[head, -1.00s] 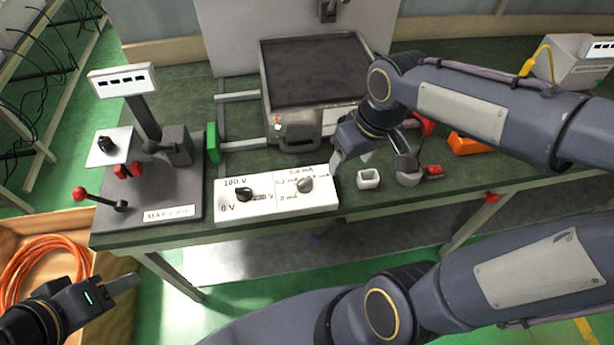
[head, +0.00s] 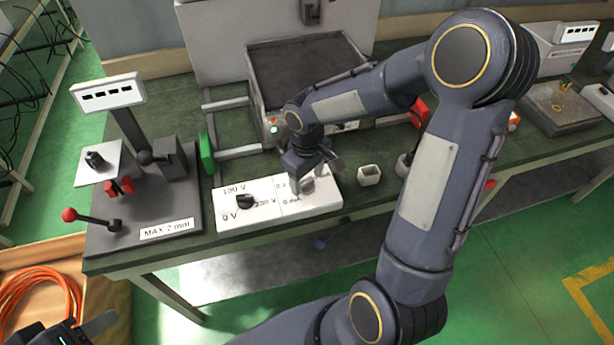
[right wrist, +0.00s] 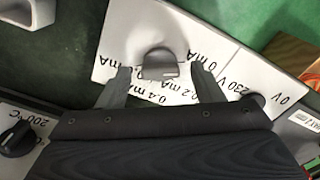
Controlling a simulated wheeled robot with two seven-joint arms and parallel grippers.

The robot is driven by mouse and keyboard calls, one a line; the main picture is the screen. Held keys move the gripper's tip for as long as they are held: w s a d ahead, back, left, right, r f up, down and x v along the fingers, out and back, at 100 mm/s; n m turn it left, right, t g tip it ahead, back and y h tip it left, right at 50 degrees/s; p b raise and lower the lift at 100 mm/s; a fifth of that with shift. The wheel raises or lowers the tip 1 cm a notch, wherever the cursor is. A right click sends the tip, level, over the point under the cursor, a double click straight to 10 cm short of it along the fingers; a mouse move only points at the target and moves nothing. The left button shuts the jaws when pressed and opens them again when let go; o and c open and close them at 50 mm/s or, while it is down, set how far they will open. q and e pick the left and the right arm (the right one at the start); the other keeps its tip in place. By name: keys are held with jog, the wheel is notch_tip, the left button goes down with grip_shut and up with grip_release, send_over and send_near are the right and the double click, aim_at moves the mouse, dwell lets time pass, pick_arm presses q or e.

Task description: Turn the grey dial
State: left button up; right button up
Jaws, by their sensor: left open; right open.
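The grey dial (right wrist: 159,64) sits on the white panel (right wrist: 135,25) with mA markings, in the right wrist view. In the head view the dial (head: 307,184) is partly hidden by my right gripper (head: 312,182). My right gripper (right wrist: 161,80) is open, with one finger on each side of the dial; I cannot tell if they touch it. The black dial (head: 245,201) with V markings is on the left half of the same panel. My left gripper (head: 90,328) is open at the lower left, away from the table, partly cut off by the frame edge.
A stand with a display (head: 108,93) and a red-knobbed lever (head: 69,214) is left of the panel. A dark-topped heater box (head: 305,70) is behind. A small white cup (head: 369,175) stands right of the panel. Orange cable (head: 38,290) lies in a box below left.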

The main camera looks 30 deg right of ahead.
jog(key=shift+f, duration=0.1)
jog(key=c, duration=1)
jog(key=shift+m, duration=0.3)
jog(key=shift+f+m+b, duration=0.1)
jog(key=shift+m+b, duration=0.7)
jog(key=m+b, duration=0.1)
jog(key=m, duration=0.2)
jog(key=shift+m+b, duration=0.3)
jog(key=shift+b, duration=0.1)
jog(key=shift+m+b, duration=0.4)
jog(key=shift+m, duration=2.8)
